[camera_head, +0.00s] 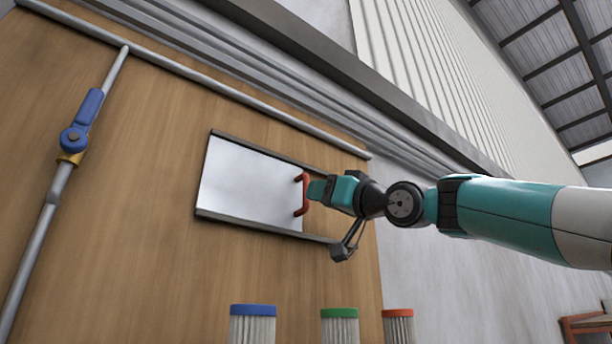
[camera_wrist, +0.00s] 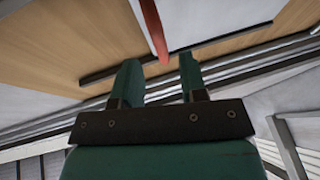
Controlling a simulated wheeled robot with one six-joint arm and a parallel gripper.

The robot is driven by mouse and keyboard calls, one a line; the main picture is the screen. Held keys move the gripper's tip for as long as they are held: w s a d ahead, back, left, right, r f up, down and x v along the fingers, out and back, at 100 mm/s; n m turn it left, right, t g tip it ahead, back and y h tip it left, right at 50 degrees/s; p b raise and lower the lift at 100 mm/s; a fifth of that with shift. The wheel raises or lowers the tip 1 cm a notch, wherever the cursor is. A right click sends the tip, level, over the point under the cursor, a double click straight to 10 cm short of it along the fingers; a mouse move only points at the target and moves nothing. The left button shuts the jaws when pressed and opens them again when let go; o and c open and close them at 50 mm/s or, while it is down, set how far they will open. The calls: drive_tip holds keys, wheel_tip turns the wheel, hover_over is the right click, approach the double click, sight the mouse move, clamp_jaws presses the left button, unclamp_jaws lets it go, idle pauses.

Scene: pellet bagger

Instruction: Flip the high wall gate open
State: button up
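A pale metal gate panel (camera_head: 245,185) sits between dark upper and lower rails on the wooden wall board. It fills the left part of the rails, and bare wood shows between them to its right. A red C-shaped handle (camera_head: 304,195) stands upright at its right edge. My gripper (camera_head: 316,190) is at this handle, coming from the right. In the wrist view my gripper (camera_wrist: 160,72) has its two green fingers apart, with the red handle (camera_wrist: 154,30) running in between or just beyond their tips. I cannot tell whether they touch it.
A grey pipe with a blue lever valve (camera_head: 82,122) runs down the board's left side. Below stand blue-topped (camera_head: 253,311), green-topped (camera_head: 340,313) and red-topped (camera_head: 398,313) ribbed cylinders. A grey pipe (camera_head: 240,95) crosses above the gate.

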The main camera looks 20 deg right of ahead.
sight(306, 202)
drive_tip(key=p+x, duration=0.2)
drive_tip(key=x, duration=0.3)
drive_tip(key=shift+p, duration=0.3)
clamp_jaws()
